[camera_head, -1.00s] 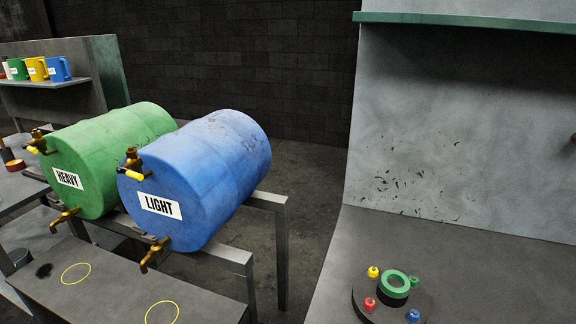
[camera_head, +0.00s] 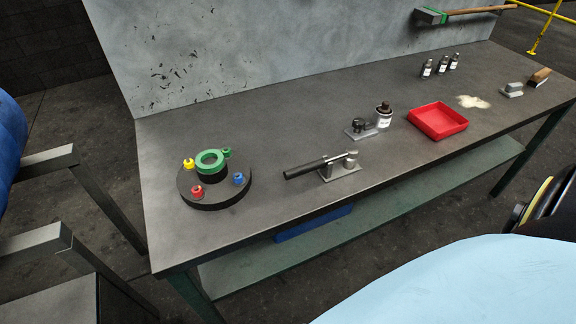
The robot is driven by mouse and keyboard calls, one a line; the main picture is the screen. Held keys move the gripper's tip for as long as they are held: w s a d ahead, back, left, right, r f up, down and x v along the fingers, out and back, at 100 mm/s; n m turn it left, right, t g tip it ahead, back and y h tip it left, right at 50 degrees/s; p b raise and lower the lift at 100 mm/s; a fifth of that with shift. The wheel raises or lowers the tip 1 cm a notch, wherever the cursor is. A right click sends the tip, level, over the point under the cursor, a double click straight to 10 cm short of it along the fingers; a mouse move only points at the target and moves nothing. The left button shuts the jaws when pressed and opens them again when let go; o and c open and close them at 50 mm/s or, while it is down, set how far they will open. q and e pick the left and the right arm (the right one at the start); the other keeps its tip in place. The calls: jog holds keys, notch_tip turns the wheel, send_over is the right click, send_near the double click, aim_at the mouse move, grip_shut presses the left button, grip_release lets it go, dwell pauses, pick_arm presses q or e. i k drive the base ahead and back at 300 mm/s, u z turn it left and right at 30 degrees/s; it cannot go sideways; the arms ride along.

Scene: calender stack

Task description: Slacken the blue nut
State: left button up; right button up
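The blue nut (camera_head: 239,178) sits on the right side of a round dark flange (camera_head: 214,197) on the workbench. A green ring (camera_head: 209,161) stands at the flange's centre. A yellow nut (camera_head: 188,163), a red nut (camera_head: 197,191) and a green nut (camera_head: 227,153) sit around it on the same flange. How tight the blue nut is cannot be seen. Neither of my grippers can be made out in this view.
On the workbench (camera_head: 290,228) lie a black-handled lever tool (camera_head: 318,165), a small metal fixture (camera_head: 358,128), a labelled bottle (camera_head: 383,116) and a red tray (camera_head: 437,121). Three small bottles (camera_head: 441,66) stand behind. A hammer (camera_head: 463,13) is on the back panel. Metal stands border the left.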

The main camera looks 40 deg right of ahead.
aim_at(239, 179)
jog(key=z, duration=1.45)
jog(key=k, duration=0.45)
jog(key=u, duration=0.6)
jog(key=i, duration=0.3)
jog(key=u, duration=0.05)
